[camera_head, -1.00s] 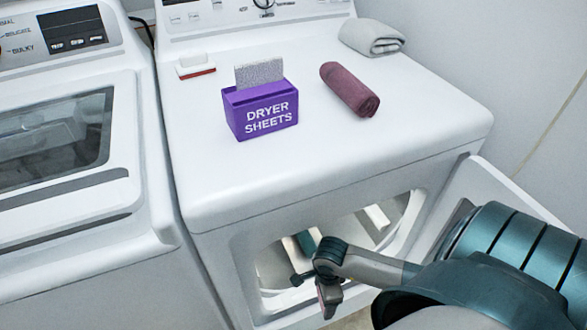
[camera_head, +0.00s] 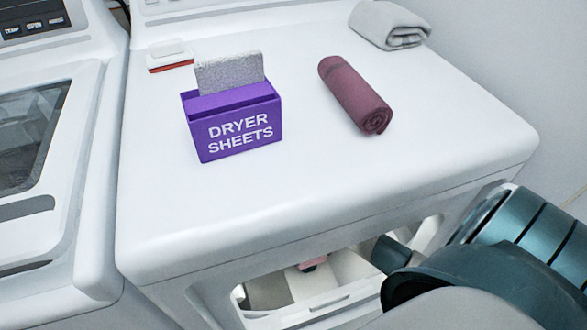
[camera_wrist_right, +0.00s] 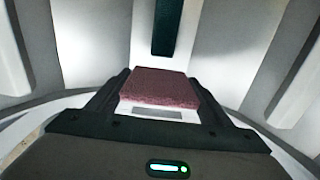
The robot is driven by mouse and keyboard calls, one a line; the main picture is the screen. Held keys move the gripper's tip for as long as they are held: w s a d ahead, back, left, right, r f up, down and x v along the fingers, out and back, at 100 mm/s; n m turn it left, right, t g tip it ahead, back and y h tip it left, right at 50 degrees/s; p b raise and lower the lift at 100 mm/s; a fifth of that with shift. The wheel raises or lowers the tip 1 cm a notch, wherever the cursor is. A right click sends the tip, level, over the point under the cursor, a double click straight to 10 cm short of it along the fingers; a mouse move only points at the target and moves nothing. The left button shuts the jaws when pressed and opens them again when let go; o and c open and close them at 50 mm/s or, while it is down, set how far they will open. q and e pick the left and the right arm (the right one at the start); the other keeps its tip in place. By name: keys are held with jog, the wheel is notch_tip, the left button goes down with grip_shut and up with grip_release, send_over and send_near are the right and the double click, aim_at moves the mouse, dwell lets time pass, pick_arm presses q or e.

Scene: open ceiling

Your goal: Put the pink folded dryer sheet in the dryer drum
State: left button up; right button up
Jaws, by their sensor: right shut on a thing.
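The pink folded dryer sheet (camera_wrist_right: 158,88) is between the two dark fingers of my right gripper (camera_wrist_right: 157,84) in the right wrist view. The gripper is shut on it. Pale, ribbed drum walls (camera_wrist_right: 90,52) surround it, with a dark strip straight ahead. In the head view, a small pink bit (camera_head: 313,264) shows through the dryer's front opening, inside the dryer drum (camera_head: 345,272). My right arm hides much of the opening's right side. My left gripper is not in view.
On the dryer top (camera_head: 300,185) stand a purple dryer sheets box (camera_head: 233,122), a rolled maroon towel (camera_head: 354,95), a folded grey towel (camera_head: 390,24) and a small white-and-red item (camera_head: 170,56). A washer (camera_head: 60,200) stands at left.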

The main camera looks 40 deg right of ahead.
aim_at(312, 265)
jog(key=shift+f, duration=0.1)
notch_tip(312, 265, down, 5)
jog(key=shift+s+f+b, duration=0.1)
jog(key=shift+f+b, duration=0.1)
jog(key=shift+b, duration=0.4)
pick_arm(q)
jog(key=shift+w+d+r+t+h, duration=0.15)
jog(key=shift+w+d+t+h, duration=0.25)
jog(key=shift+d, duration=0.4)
pick_arm(e)
jog(key=shift+f, duration=0.3)
jog(key=shift+f, duration=0.25)
notch_tip(312, 265, down, 3)
jog(key=shift+r+b, duration=0.1)
jog(key=shift+b, duration=0.3)
jog(key=shift+f, duration=0.2)
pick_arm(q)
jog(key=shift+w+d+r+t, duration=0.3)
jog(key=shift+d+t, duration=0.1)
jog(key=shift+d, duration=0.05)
